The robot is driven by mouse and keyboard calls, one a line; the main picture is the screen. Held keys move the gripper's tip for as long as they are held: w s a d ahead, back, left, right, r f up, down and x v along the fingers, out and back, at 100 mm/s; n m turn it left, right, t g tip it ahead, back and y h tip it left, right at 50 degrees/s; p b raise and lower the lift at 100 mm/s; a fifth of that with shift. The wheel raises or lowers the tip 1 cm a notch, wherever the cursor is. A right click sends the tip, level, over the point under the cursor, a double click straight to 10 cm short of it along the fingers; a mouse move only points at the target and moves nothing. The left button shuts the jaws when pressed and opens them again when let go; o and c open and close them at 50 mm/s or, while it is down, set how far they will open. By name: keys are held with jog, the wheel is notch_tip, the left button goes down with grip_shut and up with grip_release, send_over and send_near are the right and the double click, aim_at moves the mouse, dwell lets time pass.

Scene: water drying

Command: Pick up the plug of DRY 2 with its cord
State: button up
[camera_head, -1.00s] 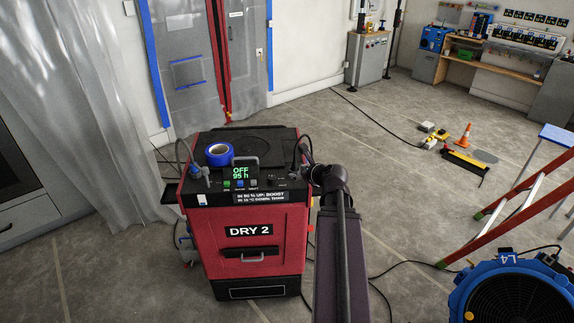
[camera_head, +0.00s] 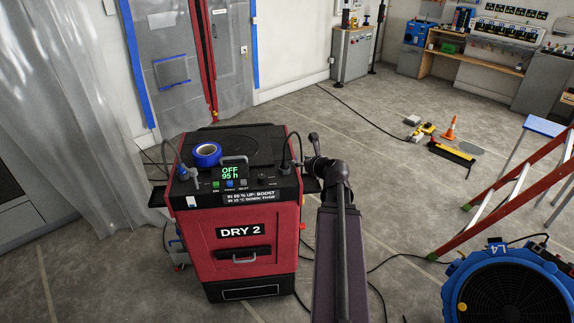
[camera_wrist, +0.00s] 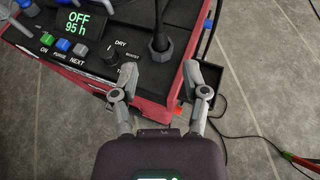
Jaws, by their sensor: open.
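DRY 2 (camera_head: 270,237) is a red and black cabinet with a display reading OFF 95 h; its panel also shows in the wrist view (camera_wrist: 72,24). A dark plug-like piece with a grey base (camera_wrist: 160,44) stands upright on the panel's right corner, its cord rising from the top; in the head view it is small (camera_head: 285,167). My gripper (camera_wrist: 155,88) is open and empty. Its fingers spread over the panel's front right edge, with the plug-like piece beyond them. In the head view my gripper (camera_head: 316,162) is beside the cabinet's upper right corner.
A roll of blue tape (camera_head: 206,154) lies on the cabinet top. Dark cords (camera_wrist: 250,137) lie on the floor right of the cabinet. A blue fan (camera_head: 508,287) and a red ladder (camera_head: 500,200) stand at right.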

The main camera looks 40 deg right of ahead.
aim_at(285, 156)
jog(key=b+x, duration=0.2)
jog(key=x, duration=0.5)
jog(key=shift+w+d+f+b, duration=0.1)
jog(key=shift+w+f+b, duration=0.05)
jog(key=shift+w+b, duration=0.2)
jog(key=shift+b+x, duration=1.1)
jog(key=shift+x, duration=1.5)
jog(key=shift+s+f, duration=0.1)
jog(key=shift+f, duration=0.05)
grip_shut()
